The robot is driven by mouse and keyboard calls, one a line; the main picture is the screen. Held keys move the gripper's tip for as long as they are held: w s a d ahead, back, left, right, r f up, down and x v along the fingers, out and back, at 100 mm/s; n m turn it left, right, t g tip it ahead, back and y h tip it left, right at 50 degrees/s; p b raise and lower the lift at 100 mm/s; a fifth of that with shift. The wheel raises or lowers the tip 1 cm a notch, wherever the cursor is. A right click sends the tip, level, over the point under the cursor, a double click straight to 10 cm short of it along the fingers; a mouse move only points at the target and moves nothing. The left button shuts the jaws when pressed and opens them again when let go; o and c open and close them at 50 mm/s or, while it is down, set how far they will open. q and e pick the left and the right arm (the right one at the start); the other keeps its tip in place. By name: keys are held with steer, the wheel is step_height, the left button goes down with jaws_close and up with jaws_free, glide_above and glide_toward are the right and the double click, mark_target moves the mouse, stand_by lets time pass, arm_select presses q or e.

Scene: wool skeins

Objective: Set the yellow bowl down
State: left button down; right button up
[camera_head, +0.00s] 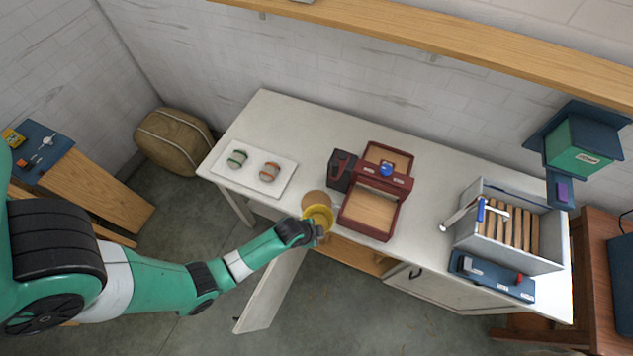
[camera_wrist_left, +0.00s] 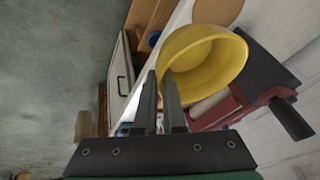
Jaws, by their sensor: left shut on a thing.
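The yellow bowl (camera_head: 319,213) is at the front edge of the white table, overlapping the near part of a round brown disc (camera_head: 315,197) in the head view. My left gripper (camera_head: 311,231) is shut on the bowl's rim from the near side. In the left wrist view the bowl (camera_wrist_left: 215,65) is beside the fingertips (camera_wrist_left: 163,78), its hollow visible and empty where seen. Part of the disc (camera_wrist_left: 218,10) shows beyond it. Whether the bowl touches the disc or hangs above it, I cannot tell. My right gripper is not in view.
A red wooden box (camera_head: 367,233) stands just right of the bowl, with a dark box (camera_head: 341,170) behind. A white tray (camera_head: 225,178) with two small skeins lies left. A grey slatted crate (camera_head: 463,239) stands right. An open cabinet door (camera_head: 268,300) juts below.

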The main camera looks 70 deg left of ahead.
mark_target(316, 212)
arm_select(q)
steer(key=shift+w+a+r, duration=0.1)
steer(key=shift+a, duration=0.05)
steer(key=w+a+f+b, duration=0.1)
steer(key=a+f+b, duration=0.1)
steer(key=a, duration=0.1)
steer(key=w+a+f+b, duration=0.1)
steer(key=a+f+b, duration=0.1)
steer(key=w+a+f+b, duration=0.1)
steer(key=a+b, duration=0.1)
steer(key=a, duration=0.1)
steer(key=shift+w+a+f+b, duration=0.15)
steer(key=shift+a+f+b, duration=0.15)
steer(key=shift+f+b, duration=0.1)
steer(key=a+f+b, duration=0.1)
steer(key=w+a+f+b, duration=0.1)
steer(key=f+b, duration=0.1)
steer(key=shift+a+f, duration=0.1)
steer(key=shift+a+f+b, duration=0.2)
steer(key=shift+a+b, duration=0.1)
steer(key=shift+b, duration=0.25)
steer(key=shift+w+a, duration=0.2)
steer(key=f+b, duration=0.2)
steer(key=f, duration=0.1)
steer(key=shift+w+a+f+b, duration=0.1)
steer(key=shift+a+f+b, duration=0.15)
steer(key=shift+a+b, duration=0.15)
steer(key=shift+f, duration=0.25)
steer(key=shift+r, duration=0.1)
